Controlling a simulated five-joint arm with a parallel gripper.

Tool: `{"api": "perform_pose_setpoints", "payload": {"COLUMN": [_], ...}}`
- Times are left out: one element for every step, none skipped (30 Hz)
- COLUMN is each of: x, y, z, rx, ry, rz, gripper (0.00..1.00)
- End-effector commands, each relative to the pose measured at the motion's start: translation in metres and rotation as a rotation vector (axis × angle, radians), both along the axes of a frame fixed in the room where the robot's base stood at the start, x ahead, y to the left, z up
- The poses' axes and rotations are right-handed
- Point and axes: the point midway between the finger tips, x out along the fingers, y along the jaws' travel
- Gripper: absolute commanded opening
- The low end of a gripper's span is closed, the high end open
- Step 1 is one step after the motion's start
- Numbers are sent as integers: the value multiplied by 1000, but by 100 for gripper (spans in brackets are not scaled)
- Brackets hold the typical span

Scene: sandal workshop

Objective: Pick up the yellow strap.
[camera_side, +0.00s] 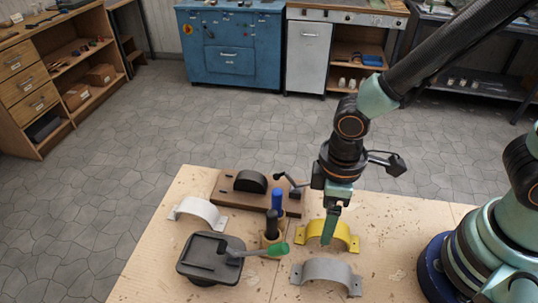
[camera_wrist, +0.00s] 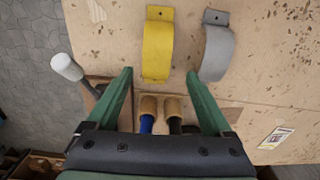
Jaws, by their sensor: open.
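The yellow strap (camera_side: 349,231) is an arched band with a flat foot at each end, lying on the wooden table in the side view. In the wrist view the yellow strap (camera_wrist: 157,48) stretches away from my gripper, its near end between the fingertips in the picture. My gripper (camera_side: 328,241) points down over the left part of the strap and covers some of it. In the wrist view my gripper (camera_wrist: 159,74) has its two green fingers wide apart with nothing held. Whether a finger touches the strap cannot be told.
A grey strap (camera_side: 326,268) lies close in front of the yellow one. A white strap (camera_side: 200,211) is at the left. The table's right is clearer.

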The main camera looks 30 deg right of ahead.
Motion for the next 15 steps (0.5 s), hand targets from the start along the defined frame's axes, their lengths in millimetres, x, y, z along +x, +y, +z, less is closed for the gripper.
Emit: {"api": "perform_pose_setpoints", "payload": {"x": [0,0,0,0,0,1,1,1,2,2,2,2,2,2,2], "y": [-1,-2,-3,-4,-5,-5,-6,-7,-6,-6,-6,-6,-6,-6,-6], "z": [-3,-6,-10,-14,-18,-23,-26,-30,-34,-38,-40,-44,-45,-47,-49], "rx": [-2,-3,-3,-4,-4,-5,-4,-5,-4,-4,-3,-3,-2,-1,-1], "ry": [2,4,4,5,6,6,6,6,5,6,4,4,4,3,1], "rz": [-1,-1,-1,-1,-1,-1,-1,-1,-1,0,0,0,0,0,0], "gripper": [85,85,85,85,85,85,85,85,85,85,85,85,85,85,85]}}
